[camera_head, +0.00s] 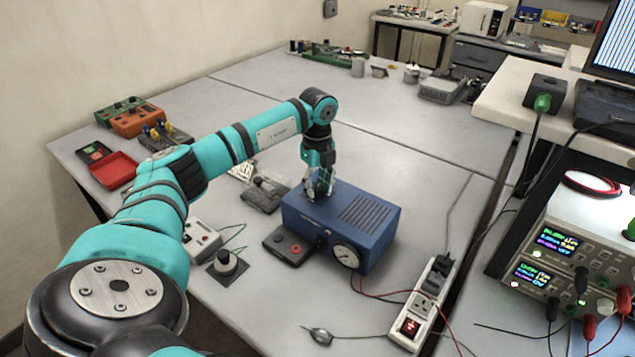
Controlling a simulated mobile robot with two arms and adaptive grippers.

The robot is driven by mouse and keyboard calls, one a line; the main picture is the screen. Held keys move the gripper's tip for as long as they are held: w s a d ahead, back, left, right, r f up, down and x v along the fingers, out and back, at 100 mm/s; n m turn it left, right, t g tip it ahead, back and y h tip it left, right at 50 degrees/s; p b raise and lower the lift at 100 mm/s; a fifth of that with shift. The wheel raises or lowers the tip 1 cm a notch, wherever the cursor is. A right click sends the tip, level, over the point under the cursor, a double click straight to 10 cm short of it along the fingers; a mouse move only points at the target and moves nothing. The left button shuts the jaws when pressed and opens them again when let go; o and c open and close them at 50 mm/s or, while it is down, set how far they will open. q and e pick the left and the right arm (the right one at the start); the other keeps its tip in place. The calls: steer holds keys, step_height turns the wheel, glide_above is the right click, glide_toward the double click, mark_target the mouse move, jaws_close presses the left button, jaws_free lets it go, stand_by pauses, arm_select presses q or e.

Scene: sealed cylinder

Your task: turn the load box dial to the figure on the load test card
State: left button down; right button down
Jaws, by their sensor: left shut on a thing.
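The blue box (375,225) with top vent slots and a round white gauge (346,255) on its front looks like the load box. It stands mid-table. My left gripper (321,188) points down at the left part of its top, shut on what seems to be the load box dial. The fingers hide the dial and any figures around it. A pale patterned piece (243,170), partly behind my arm, may be the load test card, but I cannot read it. My right gripper is not in view.
A power strip (423,303) and loose leads lie at right. Power supplies (560,255) stand at far right. The table's rear middle is clear.

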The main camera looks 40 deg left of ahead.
mark_target(317, 187)
arm_select(q)
steer(key=shift+r, duration=0.15)
steer(key=c, duration=1)
jaws_free()
step_height(317, 187, up, 12)
steer(key=shift+f, duration=0.1)
steer(key=shift+f, duration=0.1)
